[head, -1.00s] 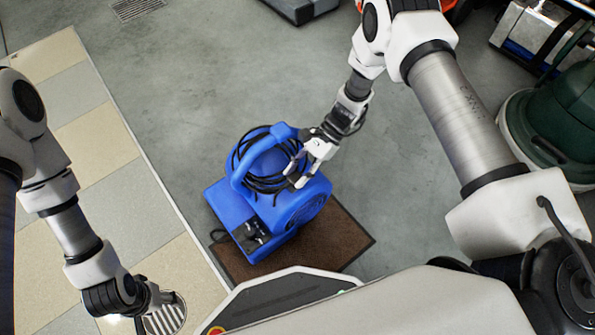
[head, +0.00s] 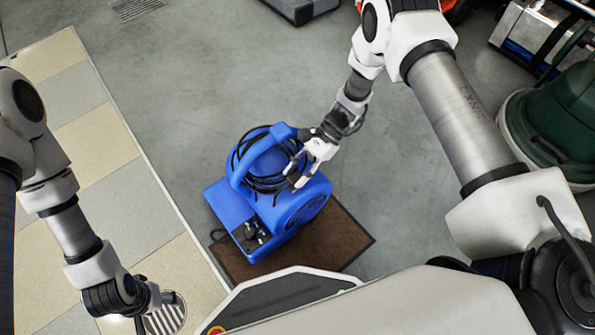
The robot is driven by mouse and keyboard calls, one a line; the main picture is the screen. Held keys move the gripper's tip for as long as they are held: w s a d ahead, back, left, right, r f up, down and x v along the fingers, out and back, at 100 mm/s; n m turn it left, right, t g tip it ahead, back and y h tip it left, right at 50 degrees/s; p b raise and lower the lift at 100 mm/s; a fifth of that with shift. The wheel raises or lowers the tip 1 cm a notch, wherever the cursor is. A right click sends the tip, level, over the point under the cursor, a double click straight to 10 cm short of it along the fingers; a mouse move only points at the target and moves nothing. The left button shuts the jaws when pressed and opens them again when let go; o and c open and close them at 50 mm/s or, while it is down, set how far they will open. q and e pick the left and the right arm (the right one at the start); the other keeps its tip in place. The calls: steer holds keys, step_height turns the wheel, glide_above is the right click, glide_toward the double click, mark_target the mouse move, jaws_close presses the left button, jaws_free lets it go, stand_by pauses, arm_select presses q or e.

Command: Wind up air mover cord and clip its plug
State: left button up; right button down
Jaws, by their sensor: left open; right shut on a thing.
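The blue air mover (head: 232,207) stands on a brown mat in the middle of the head view. Its black cord (head: 262,182) is looped in several turns around the blue handle (head: 243,165). My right gripper (head: 294,178) is at the right side of the handle and the coil, shut on what looks like the cord. The plug is hard to make out; a dark part (head: 252,236) shows at the front of the housing, but I cannot tell what it is. My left gripper (head: 166,298) is open and empty at the lower left, away from the air mover, above a floor drain.
The brown mat (head: 345,240) lies under the air mover. A dark green machine (head: 560,110) stands at the right and a metal-sided unit (head: 530,40) at the upper right. Grey floor is clear left of and behind the air mover.

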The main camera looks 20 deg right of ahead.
steer(key=shift+f+b, duration=0.45)
steer(key=shift+f, duration=0.1)
steer(key=c, duration=0.7)
jaws_free()
steer(key=shift+o, duration=0.2)
steer(key=v, duration=1.2)
